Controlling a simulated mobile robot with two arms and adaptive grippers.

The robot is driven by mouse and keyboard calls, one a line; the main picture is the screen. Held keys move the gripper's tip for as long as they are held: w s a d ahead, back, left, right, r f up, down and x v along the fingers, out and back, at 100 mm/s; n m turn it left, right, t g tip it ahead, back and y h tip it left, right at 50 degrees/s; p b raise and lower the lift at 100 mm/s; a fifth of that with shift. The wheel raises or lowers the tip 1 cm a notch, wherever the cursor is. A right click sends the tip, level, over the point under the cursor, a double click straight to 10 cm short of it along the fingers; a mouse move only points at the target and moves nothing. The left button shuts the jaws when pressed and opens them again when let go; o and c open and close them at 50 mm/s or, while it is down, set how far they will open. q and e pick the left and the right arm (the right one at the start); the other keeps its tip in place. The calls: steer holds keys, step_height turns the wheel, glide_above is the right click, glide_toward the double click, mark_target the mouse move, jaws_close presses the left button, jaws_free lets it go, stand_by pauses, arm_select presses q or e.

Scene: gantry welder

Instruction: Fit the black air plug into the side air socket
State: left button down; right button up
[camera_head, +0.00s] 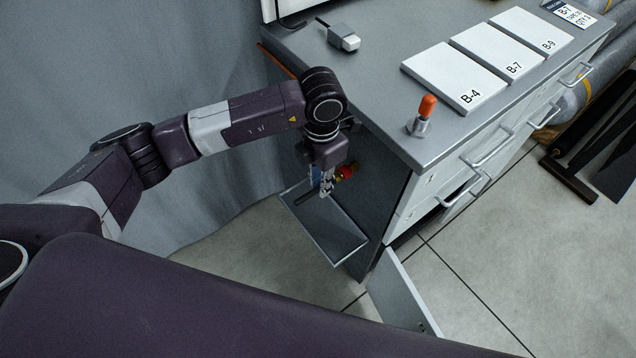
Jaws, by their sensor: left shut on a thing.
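My left gripper (326,188) hangs downward beside the dark side panel of the cabinet (378,190). It is shut on a small dark piece, which I take to be the black air plug (306,197); the fingers and the small view hide most of it. A red and brass-coloured fitting (346,171), apparently the side air socket, sticks out from the panel just right of the fingers. I cannot tell whether plug and fitting touch. My right gripper is not in view.
The grey worktop holds an orange-tipped metal piece (422,115), a grey-white block (343,37) and white plates, including B-4 (455,76). A low door (400,295) stands open.

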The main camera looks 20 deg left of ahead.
arm_select(q)
steer(key=shift+w+d, duration=0.15)
steer(key=shift+w, duration=0.1)
steer(key=c, duration=1.8)
jaws_free()
steer(key=shift+o, duration=0.2)
steer(key=shift+r, duration=0.1)
